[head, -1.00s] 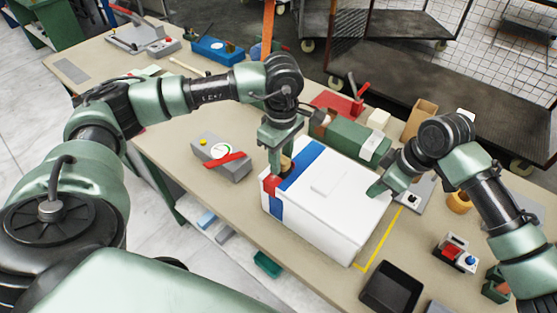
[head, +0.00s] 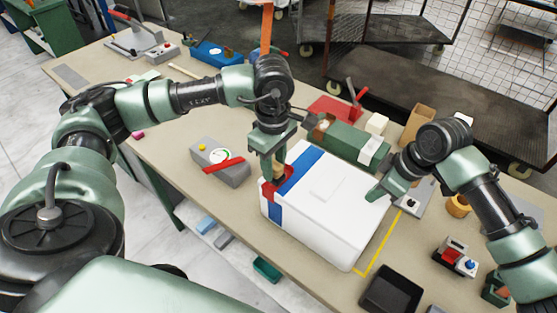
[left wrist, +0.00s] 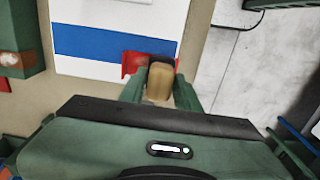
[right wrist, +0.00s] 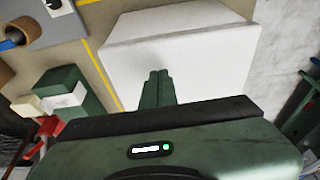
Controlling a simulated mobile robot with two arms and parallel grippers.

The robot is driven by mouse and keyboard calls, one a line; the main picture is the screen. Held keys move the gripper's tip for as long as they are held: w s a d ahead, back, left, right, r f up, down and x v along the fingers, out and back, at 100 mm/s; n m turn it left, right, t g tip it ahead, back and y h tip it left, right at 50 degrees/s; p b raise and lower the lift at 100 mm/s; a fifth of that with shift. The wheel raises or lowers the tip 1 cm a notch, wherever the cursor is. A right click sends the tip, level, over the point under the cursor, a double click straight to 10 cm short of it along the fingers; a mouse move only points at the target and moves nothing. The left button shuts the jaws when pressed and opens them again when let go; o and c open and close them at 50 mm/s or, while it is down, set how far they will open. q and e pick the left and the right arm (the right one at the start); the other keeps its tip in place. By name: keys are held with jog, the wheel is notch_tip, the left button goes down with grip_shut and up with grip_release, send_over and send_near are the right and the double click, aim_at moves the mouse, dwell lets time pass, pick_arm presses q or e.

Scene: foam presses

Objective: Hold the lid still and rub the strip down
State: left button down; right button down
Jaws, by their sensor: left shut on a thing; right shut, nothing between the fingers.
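The white box (head: 330,225) with its white lid (head: 345,190) stands on the bench. A blue strip (head: 300,170) crosses the lid near its left end and runs down the near side. A red patch (left wrist: 132,62) lies on the strip near the lid's edge. My left gripper (left wrist: 160,88) is shut on a tan block tool with a dark end (left wrist: 160,78), held at the red patch; exact contact cannot be told. My right gripper (right wrist: 158,80) is shut and empty, its fingertips at the lid's right part, seemingly touching it. It also shows in the head view (head: 374,193).
A grey device with a dial and red bar (head: 220,165) sits left of the box. A green block (head: 350,142) and red press (head: 335,107) stand behind. A black tray (head: 392,290) and red-button box (head: 455,258) are at right. Yellow tape (head: 380,250) borders the box.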

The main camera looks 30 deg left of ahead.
pick_arm(q)
jog(key=shift+s+a, duration=0.1)
jog(key=shift+s, duration=0.85)
pick_arm(e)
jog(key=shift+d+f, duration=0.1)
jog(key=shift+f, duration=0.15)
pick_arm(q)
jog(key=shift+f, duration=0.8)
jog(key=shift+w, duration=0.1)
jog(key=shift+w, duration=1.6)
pick_arm(e)
jog(key=shift+s, duration=0.15)
pick_arm(q)
jog(key=shift+w+d, duration=0.2)
jog(key=shift+w, duration=0.45)
jog(key=shift+r, duration=0.1)
